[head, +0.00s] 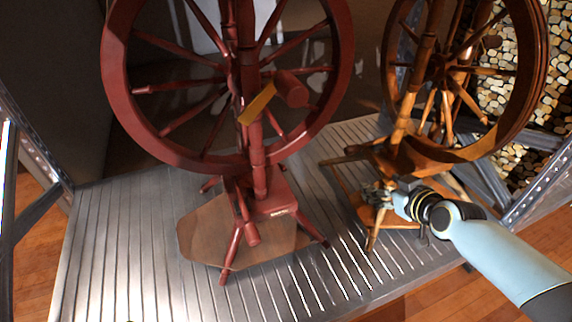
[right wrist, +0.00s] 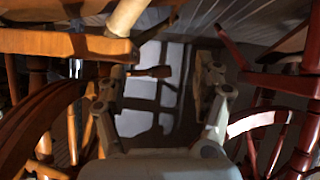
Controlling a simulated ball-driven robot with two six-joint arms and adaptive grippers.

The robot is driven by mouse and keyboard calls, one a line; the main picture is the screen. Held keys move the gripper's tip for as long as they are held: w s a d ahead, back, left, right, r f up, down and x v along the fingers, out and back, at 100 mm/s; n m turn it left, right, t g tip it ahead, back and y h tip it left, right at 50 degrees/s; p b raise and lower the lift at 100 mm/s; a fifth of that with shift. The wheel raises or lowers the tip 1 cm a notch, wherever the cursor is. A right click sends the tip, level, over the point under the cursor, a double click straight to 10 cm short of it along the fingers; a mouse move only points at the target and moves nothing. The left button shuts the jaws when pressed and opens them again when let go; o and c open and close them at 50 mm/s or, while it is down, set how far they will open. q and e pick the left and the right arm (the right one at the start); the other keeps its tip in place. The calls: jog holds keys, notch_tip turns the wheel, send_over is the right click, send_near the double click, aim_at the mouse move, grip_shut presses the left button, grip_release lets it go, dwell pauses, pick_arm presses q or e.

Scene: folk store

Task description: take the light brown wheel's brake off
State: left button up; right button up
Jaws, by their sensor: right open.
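The light brown spinning wheel (head: 408,150) stands at the right of the head view, on a ribbed metal shelf. My right gripper (head: 376,195) is low at its base, in front of its legs and below the big wheel rim. In the right wrist view my right gripper (right wrist: 160,88) is open, its two fingers wide apart. A small brown turned knob (right wrist: 152,72) shows between the fingers, beyond them; I cannot tell if it is the brake. Orange-brown wood of the wheel (right wrist: 60,46) fills the left of that view. My left gripper is out of view.
A dark red spinning wheel (head: 262,205) stands left of the light brown one, its red parts (right wrist: 285,85) at the right of the wrist view. A flat brown board (head: 200,232) lies under it. Bare metal shelf (head: 110,260) shows at left. Stacked logs (head: 508,60) are behind right.

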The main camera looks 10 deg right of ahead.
jog(key=t+b, duration=0.2)
send_near(355, 148)
jog(key=w, duration=0.1)
jog(key=shift+n+y, duration=0.3)
jog(key=b+x, duration=0.1)
jog(key=x, duration=0.2)
jog(key=f+b+x, duration=0.1)
jog(key=b+x, duration=0.1)
jog(key=x, duration=0.2)
jog(key=shift+s+d, duration=0.15)
jog(key=shift+d, duration=0.05)
jog(key=shift+b+x, duration=0.6)
jog(key=shift+x, duration=0.3)
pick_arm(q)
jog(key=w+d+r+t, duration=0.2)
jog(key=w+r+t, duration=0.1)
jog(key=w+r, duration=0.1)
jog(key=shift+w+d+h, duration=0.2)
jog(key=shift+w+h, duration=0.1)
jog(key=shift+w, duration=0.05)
pick_arm(e)
jog(key=shift+w+r, duration=0.1)
jog(key=shift+w, duration=0.5)
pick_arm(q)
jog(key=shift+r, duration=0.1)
pick_arm(e)
grip_shut()
